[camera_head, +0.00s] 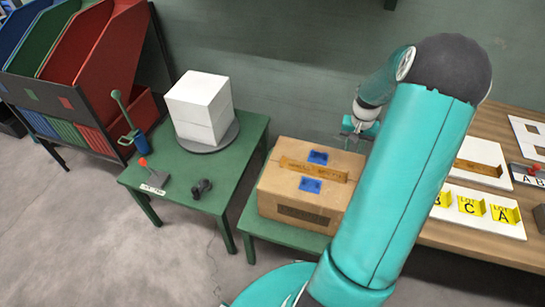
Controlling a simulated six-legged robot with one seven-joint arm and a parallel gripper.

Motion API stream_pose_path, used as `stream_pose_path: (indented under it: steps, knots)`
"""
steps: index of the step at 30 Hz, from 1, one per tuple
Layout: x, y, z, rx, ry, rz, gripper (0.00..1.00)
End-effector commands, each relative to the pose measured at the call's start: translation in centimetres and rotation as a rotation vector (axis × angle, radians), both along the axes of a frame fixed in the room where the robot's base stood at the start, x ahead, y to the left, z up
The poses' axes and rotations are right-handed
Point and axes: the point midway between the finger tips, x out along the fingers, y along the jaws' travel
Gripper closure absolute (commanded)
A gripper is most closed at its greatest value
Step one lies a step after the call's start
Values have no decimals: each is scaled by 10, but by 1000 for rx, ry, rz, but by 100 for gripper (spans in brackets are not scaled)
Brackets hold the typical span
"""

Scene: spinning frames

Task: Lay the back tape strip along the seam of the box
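The brown cardboard box (278,190) sits closed on a low green stand, with a dark grille-like patch on its front side. An orange-brown strip (313,170) with dark lettering runs left to right across its top. One blue piece (318,157) lies behind this strip and another blue piece (310,184) lies in front of it. I cannot tell which of these is the back tape strip, and no bare seam is clear. My gripper (352,130) is at the box's back right, seemingly above it. Its fingers are too small to read, and any held thing cannot be made out.
A green table (243,137) left of the box carries a white block (199,105) on a grey disc, a red-knobbed lever and small dark parts. A wooden table (470,238) at right holds lettered plates. Red, green and blue bins (80,60) stand far left.

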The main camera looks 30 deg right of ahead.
Motion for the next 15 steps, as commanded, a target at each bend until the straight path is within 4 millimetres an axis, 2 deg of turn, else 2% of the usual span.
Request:
stream_pose_path:
  steps: [5, 7, 11, 15]
  knots:
    - [28, 57, 62, -76, -16, 126, 74]
    - [36, 87, 88, -107, -27, 183, 74]
    - [41, 144, 132, -158, -62, 283, 74]
    - [35, 205, 173, -200, -113, 386, 74]
